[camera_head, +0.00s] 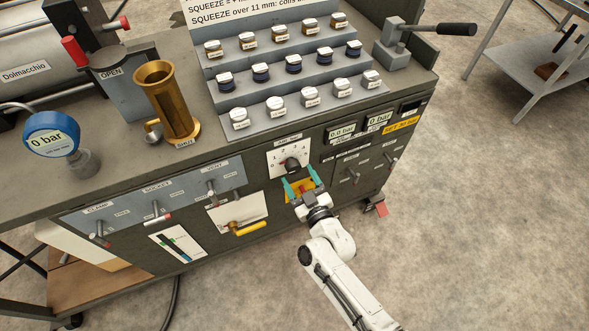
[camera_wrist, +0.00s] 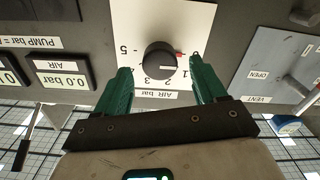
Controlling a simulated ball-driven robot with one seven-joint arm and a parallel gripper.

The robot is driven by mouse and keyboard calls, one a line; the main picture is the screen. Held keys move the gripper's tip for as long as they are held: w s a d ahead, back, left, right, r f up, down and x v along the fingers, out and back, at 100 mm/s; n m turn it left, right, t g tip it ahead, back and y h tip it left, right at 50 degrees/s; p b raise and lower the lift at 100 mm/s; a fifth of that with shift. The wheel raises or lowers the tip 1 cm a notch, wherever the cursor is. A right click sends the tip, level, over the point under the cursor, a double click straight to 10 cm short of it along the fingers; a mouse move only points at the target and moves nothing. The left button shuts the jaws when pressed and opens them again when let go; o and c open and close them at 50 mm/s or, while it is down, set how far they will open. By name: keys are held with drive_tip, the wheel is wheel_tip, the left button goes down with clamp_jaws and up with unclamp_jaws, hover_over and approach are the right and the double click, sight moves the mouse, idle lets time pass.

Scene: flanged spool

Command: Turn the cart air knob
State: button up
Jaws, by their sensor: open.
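The cart air knob (camera_head: 291,165) is a black round knob on a white dial plate on the cart's front panel. In the wrist view the knob (camera_wrist: 159,60) appears inverted, with numbers around it and an "AIR bar" label. Its red mark points near the 0. My gripper (camera_head: 300,177) has teal fingers, open and pointing at the panel just below the knob. In the wrist view my gripper (camera_wrist: 161,76) has one fingertip on each side of the knob's lower part, with visible gaps. I cannot tell how far the tips are from the plate.
Digital displays (camera_head: 342,131) sit right of the dial. Valve levers (camera_head: 157,213) and a yellow handle (camera_head: 247,229) stick out at the left. A brass cylinder (camera_head: 166,100), a blue gauge (camera_head: 52,134) and stepped racks (camera_head: 285,75) stand on top.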

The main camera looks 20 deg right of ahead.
sight(295, 171)
drive_tip(key=shift+w+b, duration=0.3)
drive_tip(key=shift+w, duration=1.65)
drive_tip(key=shift+c, duration=0.2)
drive_tip(key=c, duration=1)
drive_tip(key=shift+m, duration=0.3)
drive_tip(key=m+b, duration=0.1)
drive_tip(key=m, duration=0.5)
drive_tip(key=shift+f+m, duration=0.1)
drive_tip(key=shift+m, duration=0.2)
drive_tip(key=m, duration=0.3)
drive_tip(key=shift+b, duration=0.35)
drive_tip(key=shift+m+b, duration=0.3)
drive_tip(key=shift+m, duration=1.7)
